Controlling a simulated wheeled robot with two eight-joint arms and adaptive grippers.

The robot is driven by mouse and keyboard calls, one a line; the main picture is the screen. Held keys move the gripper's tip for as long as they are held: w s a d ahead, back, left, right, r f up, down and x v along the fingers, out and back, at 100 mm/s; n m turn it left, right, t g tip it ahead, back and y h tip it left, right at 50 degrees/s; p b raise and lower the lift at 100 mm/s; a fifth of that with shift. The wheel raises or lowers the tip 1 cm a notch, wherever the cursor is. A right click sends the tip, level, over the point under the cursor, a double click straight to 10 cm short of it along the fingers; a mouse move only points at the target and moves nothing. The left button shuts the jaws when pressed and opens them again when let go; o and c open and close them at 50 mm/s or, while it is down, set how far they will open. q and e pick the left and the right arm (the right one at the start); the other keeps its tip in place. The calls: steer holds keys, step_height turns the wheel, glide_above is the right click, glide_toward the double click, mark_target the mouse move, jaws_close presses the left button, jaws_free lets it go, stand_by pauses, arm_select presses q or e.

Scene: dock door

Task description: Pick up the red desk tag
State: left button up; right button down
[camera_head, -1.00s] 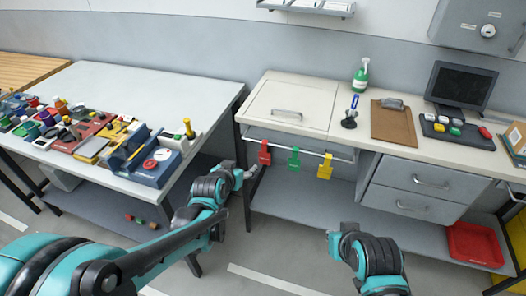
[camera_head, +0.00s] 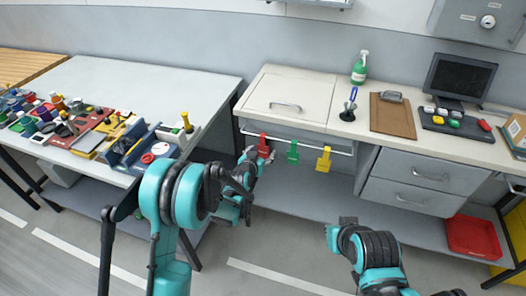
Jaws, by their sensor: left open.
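The red desk tag (camera_head: 263,141) hangs from the rail under the front edge of the right-hand bench, leftmost of a row of three. My left gripper (camera_head: 260,155) is open at the lower part of the red tag, its fingers covering some of it. I cannot tell whether the fingers touch the tag or stand around it. A green tag (camera_head: 293,151) and a yellow tag (camera_head: 323,160) hang to the right. My right arm is low at the right; its gripper (camera_head: 347,222) is small and unclear, and I cannot make out its fingers.
The rail (camera_head: 345,152) runs below the bench top (camera_head: 339,110). A drawer unit (camera_head: 411,184) stands to the right, with a red bin (camera_head: 470,237) beyond it. The left table (camera_head: 150,85) holds many small items. Open floor lies between the benches.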

arm_select(q)
steer(key=shift+x, duration=0.75)
steer(key=shift+r, duration=0.1)
steer(key=c, duration=0.9)
steer(key=shift+s, duration=0.1)
